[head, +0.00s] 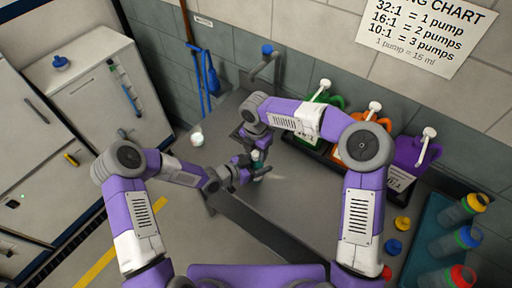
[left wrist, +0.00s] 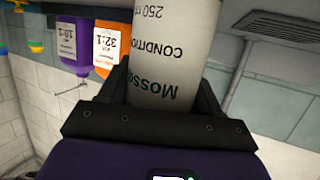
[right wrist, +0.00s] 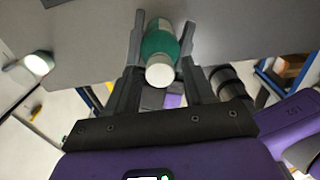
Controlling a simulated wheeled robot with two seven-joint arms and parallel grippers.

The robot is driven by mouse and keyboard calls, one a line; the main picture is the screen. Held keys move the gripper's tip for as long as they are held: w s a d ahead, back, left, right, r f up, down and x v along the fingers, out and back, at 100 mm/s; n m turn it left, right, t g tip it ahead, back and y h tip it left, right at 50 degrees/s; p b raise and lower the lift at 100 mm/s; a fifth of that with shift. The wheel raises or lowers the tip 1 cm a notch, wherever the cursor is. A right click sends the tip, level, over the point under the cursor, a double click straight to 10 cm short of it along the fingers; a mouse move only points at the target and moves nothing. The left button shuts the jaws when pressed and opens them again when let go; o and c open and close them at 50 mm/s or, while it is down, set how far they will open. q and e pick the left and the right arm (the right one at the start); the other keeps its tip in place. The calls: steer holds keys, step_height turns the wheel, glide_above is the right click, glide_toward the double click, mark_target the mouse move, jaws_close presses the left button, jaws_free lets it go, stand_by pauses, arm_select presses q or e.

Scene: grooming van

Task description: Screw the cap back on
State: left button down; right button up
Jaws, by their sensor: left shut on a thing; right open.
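A white bottle (left wrist: 160,45) with dark lettering is held in my left gripper (head: 250,172); the lettering is upside down in the left wrist view. My left gripper is shut around it over the grey counter. My right gripper (right wrist: 162,28) is open, its fingers on either side of a teal section (right wrist: 160,40) with a round white end (right wrist: 160,71) nearer the camera. I see no clear finger contact there. This white end looks like a cap, but I cannot tell whether it is screwed tight. In the head view, the two grippers nearly meet and partly hide the bottle.
A small white round thing (head: 197,139) sits left of the grippers. Green, orange and purple pump jugs (head: 413,152) stand along the wall. A teal tray (head: 426,238) with several capped bottles is at right, beside loose yellow and blue caps (head: 394,247). The counter's middle (head: 305,190) is clear.

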jaws_close()
steer(key=m, duration=0.9)
steer(key=shift+m, duration=0.4)
steer(key=shift+o, duration=0.4)
jaws_free()
